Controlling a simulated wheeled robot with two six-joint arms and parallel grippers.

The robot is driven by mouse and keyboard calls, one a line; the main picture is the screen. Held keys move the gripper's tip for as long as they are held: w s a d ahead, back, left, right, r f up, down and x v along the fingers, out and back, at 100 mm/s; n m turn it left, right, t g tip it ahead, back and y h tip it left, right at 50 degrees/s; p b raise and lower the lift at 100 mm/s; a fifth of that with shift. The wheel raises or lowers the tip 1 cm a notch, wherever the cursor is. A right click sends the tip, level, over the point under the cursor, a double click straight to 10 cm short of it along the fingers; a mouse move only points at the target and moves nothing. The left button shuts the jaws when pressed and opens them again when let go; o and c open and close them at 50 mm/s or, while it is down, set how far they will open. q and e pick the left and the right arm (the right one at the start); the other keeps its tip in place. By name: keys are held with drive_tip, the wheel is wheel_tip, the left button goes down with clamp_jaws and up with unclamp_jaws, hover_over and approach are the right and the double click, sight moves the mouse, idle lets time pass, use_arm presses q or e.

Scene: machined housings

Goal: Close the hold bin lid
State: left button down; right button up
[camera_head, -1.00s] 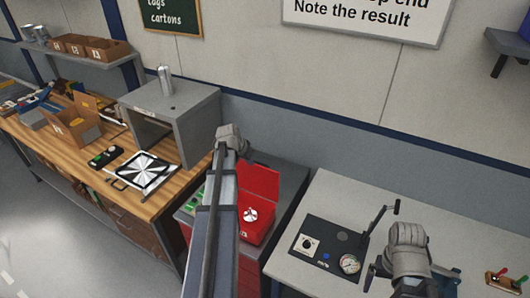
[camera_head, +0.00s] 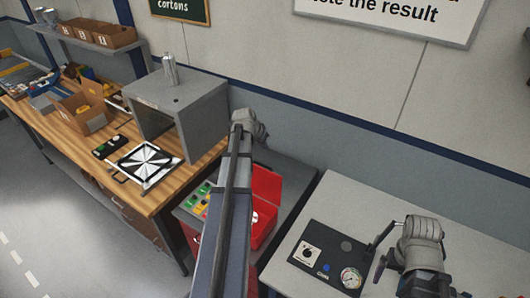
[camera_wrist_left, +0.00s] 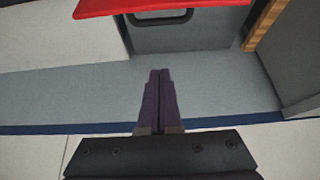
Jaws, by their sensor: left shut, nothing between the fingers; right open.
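The red hold bin (camera_head: 262,232) sits on a dark grey stand, its lid (camera_head: 268,187) raised at the back. A pale round part (camera_head: 254,217) shows inside, mostly covered by my left arm. In the left wrist view a red edge (camera_wrist_left: 150,6), probably the lid, crosses the top. My left gripper (camera_wrist_left: 160,74) is shut and empty, its fingertips apart from that edge. In the head view my left arm reaches across the bin to beyond the lid, and its fingers are hidden. My right gripper (camera_head: 392,270) is open over the right table, its fingers hardly visible.
A button panel (camera_head: 198,197) lies left of the bin. A grey open-fronted box (camera_head: 178,108) and a patterned plate (camera_head: 146,163) stand on the wooden bench. The wall is close behind.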

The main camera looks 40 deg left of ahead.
sight(264, 166)
use_arm(q)
wheel_tip(264, 166, down, 9)
drive_tip(key=w+b, duration=0.1)
drive_tip(key=b, duration=0.7)
drive_tip(key=shift+b, duration=0.35)
drive_tip(key=shift+f, duration=0.15)
drive_tip(key=shift+s, duration=0.35)
drive_tip(key=shift+s+t+b, duration=0.2)
drive_tip(key=shift+t+b, duration=0.1)
drive_tip(key=shift+t, duration=0.1)
